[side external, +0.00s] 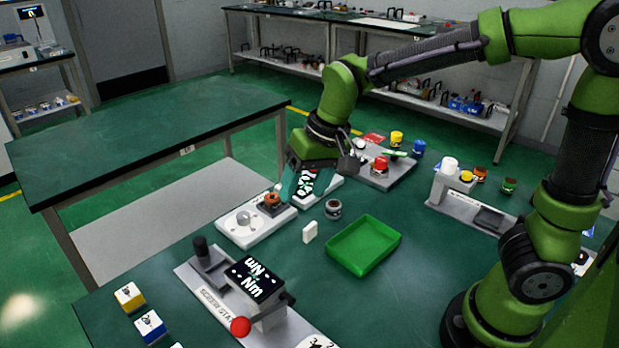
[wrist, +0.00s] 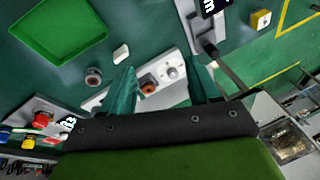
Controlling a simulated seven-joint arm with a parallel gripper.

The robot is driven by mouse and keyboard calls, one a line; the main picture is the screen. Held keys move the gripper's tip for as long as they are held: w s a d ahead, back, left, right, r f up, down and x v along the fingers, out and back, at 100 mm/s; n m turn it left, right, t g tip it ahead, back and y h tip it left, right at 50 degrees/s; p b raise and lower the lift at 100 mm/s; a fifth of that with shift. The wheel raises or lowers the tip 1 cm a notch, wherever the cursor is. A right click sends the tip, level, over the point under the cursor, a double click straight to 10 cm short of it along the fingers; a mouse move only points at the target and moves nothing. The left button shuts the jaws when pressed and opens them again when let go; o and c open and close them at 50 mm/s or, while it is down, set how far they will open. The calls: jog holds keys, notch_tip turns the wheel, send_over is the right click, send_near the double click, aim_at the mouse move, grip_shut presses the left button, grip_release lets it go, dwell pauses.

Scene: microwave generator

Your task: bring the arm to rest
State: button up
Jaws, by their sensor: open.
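My green arm reaches across the work table from the right in the side external view. My gripper (side external: 285,192) points down over the white plates near the far left edge of the table. In the wrist view its two teal fingers (wrist: 165,82) stand apart. An orange-brown part (wrist: 148,86) on the white plate shows between the fingers; it also shows in the side external view (side external: 271,199). Nothing is visibly held. I cannot tell the exact height of the fingertips above the plate.
A green tray (side external: 385,262), a small white block (side external: 310,232) and a dark round part (side external: 333,209) lie to the right of the plates. A screw station (side external: 262,285) with a red-knobbed lever stands in front. Coloured parts (side external: 381,164) stand behind. An empty table (side external: 150,140) is at the left.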

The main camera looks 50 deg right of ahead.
jog(key=s+d+r+t, duration=0.2)
jog(key=s+d, duration=0.1)
jog(key=s, duration=0.3)
jog(key=s+d+r+t, duration=0.2)
jog(key=s+d, duration=0.1)
jog(key=s, duration=0.3)
jog(key=shift+s+r+m, duration=0.25)
jog(key=shift+r+m, duration=0.05)
